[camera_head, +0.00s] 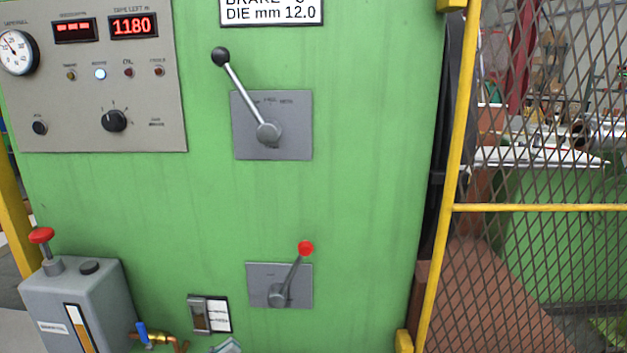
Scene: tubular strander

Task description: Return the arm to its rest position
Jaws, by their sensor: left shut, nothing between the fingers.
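Only a small grey-teal tip shows at the bottom edge, and I take it to be my left gripper (227,346). It is shut with nothing in it, below the small gauge window on the green cabinet (370,180). It appears apart from both levers. The rest of this gripper and its arm are cut off by the frame. My right gripper is not in view.
A black-knobbed lever (243,95) leans up-left and a red-knobbed lever (293,270) leans up-right. A grey tank (85,300) with a red knob and a brass valve (155,338) stand lower left. A yellow-framed mesh guard (540,207) is at right.

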